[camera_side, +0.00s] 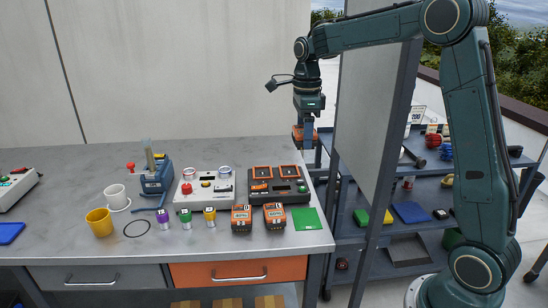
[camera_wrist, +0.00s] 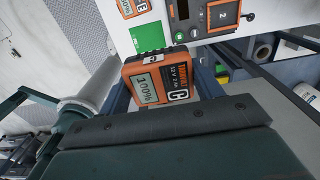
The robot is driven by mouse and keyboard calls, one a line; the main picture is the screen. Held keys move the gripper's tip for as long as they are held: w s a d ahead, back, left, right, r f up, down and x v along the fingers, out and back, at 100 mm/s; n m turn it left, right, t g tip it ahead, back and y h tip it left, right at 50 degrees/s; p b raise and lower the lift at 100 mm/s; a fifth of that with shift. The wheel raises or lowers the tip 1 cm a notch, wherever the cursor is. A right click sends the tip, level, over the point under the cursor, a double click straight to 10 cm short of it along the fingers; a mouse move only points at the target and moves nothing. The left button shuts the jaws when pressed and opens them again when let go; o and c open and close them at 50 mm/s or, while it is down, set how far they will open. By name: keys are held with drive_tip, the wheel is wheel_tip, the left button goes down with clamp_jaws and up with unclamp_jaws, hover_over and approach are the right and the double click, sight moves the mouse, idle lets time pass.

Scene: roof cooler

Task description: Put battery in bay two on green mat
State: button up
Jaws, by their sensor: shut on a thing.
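My gripper (camera_side: 307,120) is shut on an orange and dark battery (camera_side: 299,137), held in the air near the table's back right corner. In the wrist view this battery (camera_wrist: 160,80) carries a letter C and a display reading 100%. The green mat (camera_side: 307,219) lies bare at the table's front right; it also shows in the wrist view (camera_wrist: 148,38). The dark charger (camera_side: 304,198) stands behind the mat, with two orange-framed panels at its back. A label 2 shows on the charger in the wrist view (camera_wrist: 207,22). I cannot tell what its bays hold.
Two orange batteries (camera_side: 241,219) (camera_side: 275,217) stand left of the mat; one is marked B in the wrist view (camera_wrist: 131,8). A white control box (camera_side: 213,195) and several small coloured cylinders sit further left. A tall grey panel (camera_side: 365,120) and shelves (camera_side: 400,180) stand at right.

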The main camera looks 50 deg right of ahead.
sight(306, 218)
drive_tip(key=s, duration=0.1)
drive_tip(key=s+a, duration=0.1)
drive_tip(key=s+a+f, duration=0.1)
drive_tip(key=shift+s, duration=0.25)
drive_tip(key=shift+f, duration=0.15)
wheel_tip(306, 218, down, 20)
drive_tip(key=shift+r, duration=0.1)
idle(0.9)
drive_tip(key=o, duration=1.2)
drive_tip(key=shift+o, duration=0.2)
